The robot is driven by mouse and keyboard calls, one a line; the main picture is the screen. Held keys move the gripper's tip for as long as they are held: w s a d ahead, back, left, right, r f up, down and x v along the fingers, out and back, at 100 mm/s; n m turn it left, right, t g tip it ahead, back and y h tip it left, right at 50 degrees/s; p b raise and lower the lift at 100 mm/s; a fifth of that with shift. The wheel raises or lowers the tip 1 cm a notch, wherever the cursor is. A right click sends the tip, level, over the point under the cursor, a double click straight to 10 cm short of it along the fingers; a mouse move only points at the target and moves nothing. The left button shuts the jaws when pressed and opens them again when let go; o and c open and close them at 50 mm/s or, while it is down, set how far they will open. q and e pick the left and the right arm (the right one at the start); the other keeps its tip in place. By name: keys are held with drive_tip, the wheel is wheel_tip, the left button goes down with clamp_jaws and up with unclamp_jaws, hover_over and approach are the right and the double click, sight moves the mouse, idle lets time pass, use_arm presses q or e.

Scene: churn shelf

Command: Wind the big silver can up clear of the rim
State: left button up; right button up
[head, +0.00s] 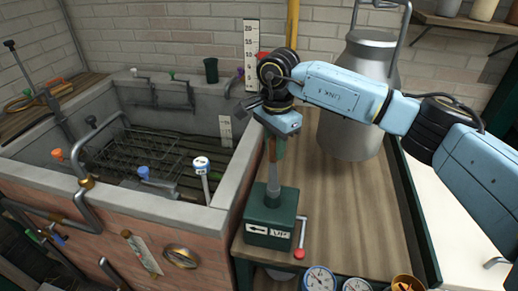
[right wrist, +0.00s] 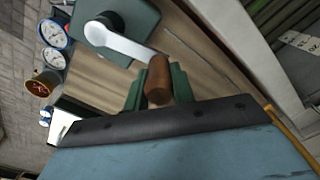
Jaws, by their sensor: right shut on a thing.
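The big silver can (head: 358,110) is upright over the wooden bench, partly behind my right arm. I cannot tell whether its base touches the bench. A green winch box (head: 270,222) with an arrow and "UP" label stands at the bench's front left. A silver crank arm (right wrist: 125,43) runs from the box's top to an upright brown handle (right wrist: 158,80). My right gripper (head: 277,148) is shut on this handle; its green fingers flank it in the right wrist view (right wrist: 157,88). My left gripper is out of view.
The brick-sided trough, with its stone rim (head: 228,190), lies left of the bench. A numbered scale (head: 251,55) stands at its back corner. A red-knobbed lever (head: 300,240) sits beside the winch box. Dial gauges (head: 319,279) are at the bench front. The bench's middle (head: 345,215) is clear.

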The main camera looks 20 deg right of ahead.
drive_tip(key=s+d, duration=0.4)
drive_tip(key=s, duration=0.1)
drive_tip(key=shift+d+f, duration=0.2)
drive_tip(key=shift+f, duration=0.2)
drive_tip(key=s, duration=0.6)
drive_tip(key=shift+s, duration=0.15)
drive_tip(key=shift+d+r, duration=0.1)
drive_tip(key=shift+r, duration=0.05)
drive_tip(key=o, duration=1)
drive_tip(key=shift+r, duration=0.1)
drive_tip(key=shift+o, duration=0.2)
drive_tip(key=shift+d, duration=0.1)
drive_tip(key=shift+r, duration=0.1)
